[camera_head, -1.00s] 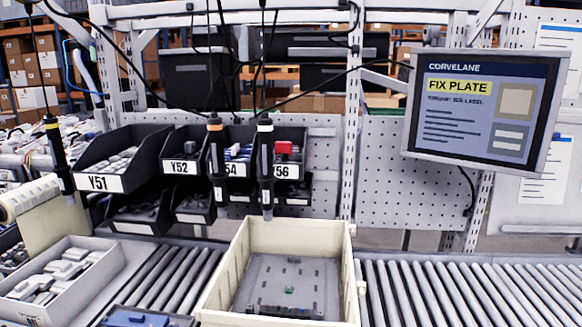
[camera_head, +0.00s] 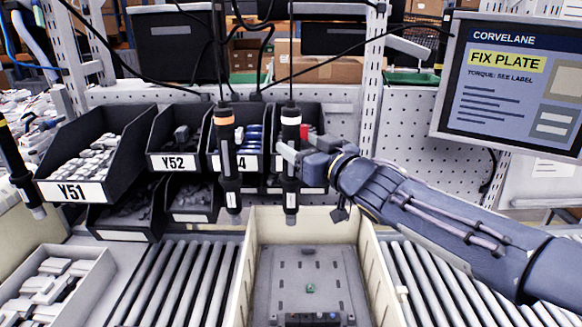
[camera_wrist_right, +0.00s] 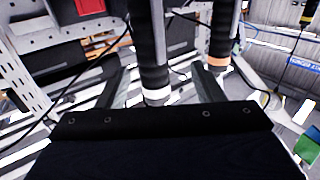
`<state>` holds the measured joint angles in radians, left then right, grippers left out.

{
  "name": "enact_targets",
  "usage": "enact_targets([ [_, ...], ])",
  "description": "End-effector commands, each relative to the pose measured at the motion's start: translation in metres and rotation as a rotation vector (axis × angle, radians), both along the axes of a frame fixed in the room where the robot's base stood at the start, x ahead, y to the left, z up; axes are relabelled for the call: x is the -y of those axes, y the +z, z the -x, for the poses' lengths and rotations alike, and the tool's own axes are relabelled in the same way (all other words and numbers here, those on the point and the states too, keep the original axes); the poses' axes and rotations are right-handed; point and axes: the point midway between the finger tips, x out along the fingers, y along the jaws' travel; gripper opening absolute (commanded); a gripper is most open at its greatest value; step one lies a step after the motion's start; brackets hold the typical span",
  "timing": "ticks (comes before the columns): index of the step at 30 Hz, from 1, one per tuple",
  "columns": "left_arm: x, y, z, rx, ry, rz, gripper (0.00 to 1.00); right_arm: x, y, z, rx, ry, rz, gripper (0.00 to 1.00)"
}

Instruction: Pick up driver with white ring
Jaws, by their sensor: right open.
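The driver with the white ring (camera_head: 291,176) hangs upright on a cable above the back edge of the cream tote. My right gripper (camera_head: 287,152) is at this driver, just below its white ring, with its arm coming in from the right. In the right wrist view the open fingers (camera_wrist_right: 152,82) stand on either side of the white-ring driver (camera_wrist_right: 150,45). Whether either finger touches it I cannot tell. The driver with the orange ring (camera_head: 229,160) hangs to the left, and in the wrist view (camera_wrist_right: 221,40) it is outside the fingers. My left gripper is not in view.
A driver with a yellow ring (camera_head: 18,165) hangs at the far left. Dark bins (camera_head: 88,160) stand behind the drivers. The cream tote (camera_head: 250,270) with a grey plate (camera_head: 310,270) sits on the roller conveyor (camera_head: 175,280). A screen (camera_head: 515,85) is at the right.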

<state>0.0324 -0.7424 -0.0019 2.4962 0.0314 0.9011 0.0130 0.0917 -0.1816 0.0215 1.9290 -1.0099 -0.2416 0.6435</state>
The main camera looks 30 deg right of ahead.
Motion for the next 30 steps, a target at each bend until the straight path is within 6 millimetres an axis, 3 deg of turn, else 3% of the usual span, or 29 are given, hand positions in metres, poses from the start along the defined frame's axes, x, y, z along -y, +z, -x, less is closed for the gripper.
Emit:
enact_targets([
  [16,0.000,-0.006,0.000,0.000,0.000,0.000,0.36,-0.001,0.000,-0.069,-0.002,-0.001,-0.002,0.61],
  [26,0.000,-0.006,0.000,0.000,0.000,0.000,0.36,-0.002,0.001,-0.075,-0.001,-0.003,-0.001,0.61],
  [30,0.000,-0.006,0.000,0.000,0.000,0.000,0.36,-0.002,0.001,-0.075,-0.002,-0.003,-0.002,0.43],
])
